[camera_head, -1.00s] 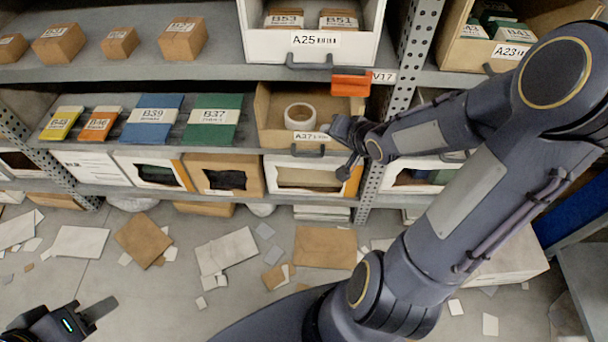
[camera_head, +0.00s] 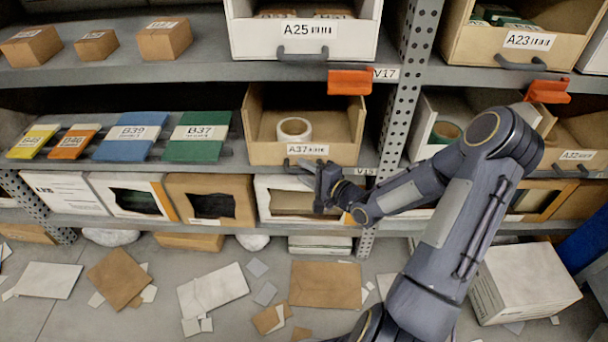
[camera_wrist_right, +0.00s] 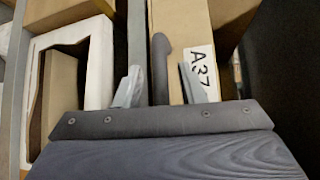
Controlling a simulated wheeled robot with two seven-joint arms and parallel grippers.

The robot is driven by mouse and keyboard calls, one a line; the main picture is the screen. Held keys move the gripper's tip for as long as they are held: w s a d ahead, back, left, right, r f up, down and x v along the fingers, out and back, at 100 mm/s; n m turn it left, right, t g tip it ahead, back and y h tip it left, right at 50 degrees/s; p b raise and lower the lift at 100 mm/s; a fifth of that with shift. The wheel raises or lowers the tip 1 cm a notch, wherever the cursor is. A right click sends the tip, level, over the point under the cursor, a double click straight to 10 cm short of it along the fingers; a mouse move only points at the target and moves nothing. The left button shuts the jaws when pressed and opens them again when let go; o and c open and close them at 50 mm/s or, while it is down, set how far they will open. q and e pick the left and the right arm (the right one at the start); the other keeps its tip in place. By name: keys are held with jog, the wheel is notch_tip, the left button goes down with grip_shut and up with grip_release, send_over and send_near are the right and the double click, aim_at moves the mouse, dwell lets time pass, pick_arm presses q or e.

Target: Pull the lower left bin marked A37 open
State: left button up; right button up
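The bin marked A37 (camera_head: 257,150) is a tan cardboard bin on the lower shelf level, with a tape roll (camera_head: 294,130) inside. Its label (camera_head: 308,149) is on the front, also visible in the right wrist view (camera_wrist_right: 200,66). My right gripper (camera_head: 308,176) is at the bin's front, just below the label. In the wrist view its two fingers stand apart, with the dark bin handle (camera_wrist_right: 160,62) between them. Contact with the handle cannot be made out. In the head view the gripper largely covers the handle. My left gripper is out of view.
A perforated rack post (camera_head: 398,110) stands right of the bin. An orange clip (camera_head: 349,82) hangs above its right side. Open-fronted boxes (camera_head: 210,200) line the level below. Bin A25 (camera_head: 303,48) is above. Envelopes and paper scraps (camera_head: 325,285) litter the floor.

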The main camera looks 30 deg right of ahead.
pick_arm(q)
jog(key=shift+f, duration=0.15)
pick_arm(e)
jog(key=shift+w+a, duration=0.15)
jog(key=shift+w, duration=0.3)
grip_shut()
jog(key=shift+s, duration=0.1)
